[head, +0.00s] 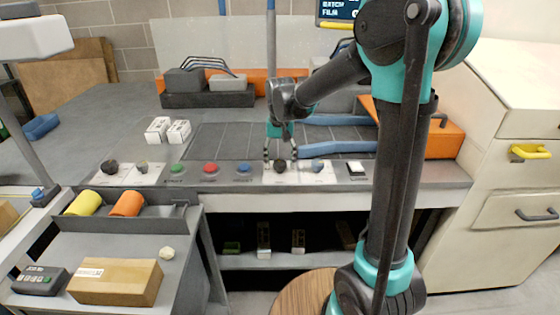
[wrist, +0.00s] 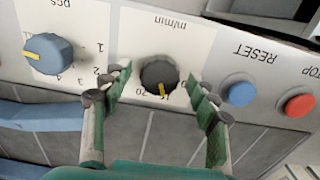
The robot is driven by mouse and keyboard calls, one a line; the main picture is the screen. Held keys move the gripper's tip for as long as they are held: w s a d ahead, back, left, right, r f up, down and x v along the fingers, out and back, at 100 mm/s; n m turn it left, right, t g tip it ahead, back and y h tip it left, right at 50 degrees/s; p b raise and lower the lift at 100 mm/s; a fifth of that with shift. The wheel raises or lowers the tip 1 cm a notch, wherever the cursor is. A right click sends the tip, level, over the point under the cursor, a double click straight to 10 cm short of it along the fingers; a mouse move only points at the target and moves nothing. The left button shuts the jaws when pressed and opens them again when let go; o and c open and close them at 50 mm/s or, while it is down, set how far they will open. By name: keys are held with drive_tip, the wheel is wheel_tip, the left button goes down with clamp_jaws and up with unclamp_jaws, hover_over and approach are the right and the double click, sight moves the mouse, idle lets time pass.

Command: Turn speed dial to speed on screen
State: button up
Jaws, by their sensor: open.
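The speed dial (wrist: 157,72) is a dark round knob with a yellow pointer, on a white plate marked m/min. In the wrist view its pointer points down, near partly hidden numbers. My gripper (wrist: 160,92) is open, with one finger on each side of the dial; I cannot tell whether either touches it. In the head view my gripper (head: 279,157) is over the same dial (head: 281,166) on the front panel. The screen (head: 338,10) is cut off by the top edge; BATCH and FILM lines show, but no speed value is readable.
A blue pcs dial (wrist: 48,54) is beside the speed dial. On the other side are a blue RESET button (wrist: 238,92) and a red STOP button (wrist: 298,104). Blue bars (head: 337,149) lie behind the panel.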

drive_tip(key=shift+c, duration=0.3)
drive_tip(key=c, duration=1.1)
drive_tip(key=shift+n, duration=0.4)
drive_tip(key=n, duration=0.3)
drive_tip(key=shift+n, duration=2.6)
drive_tip(key=o, duration=1.2)
drive_tip(key=shift+c, duration=0.2)
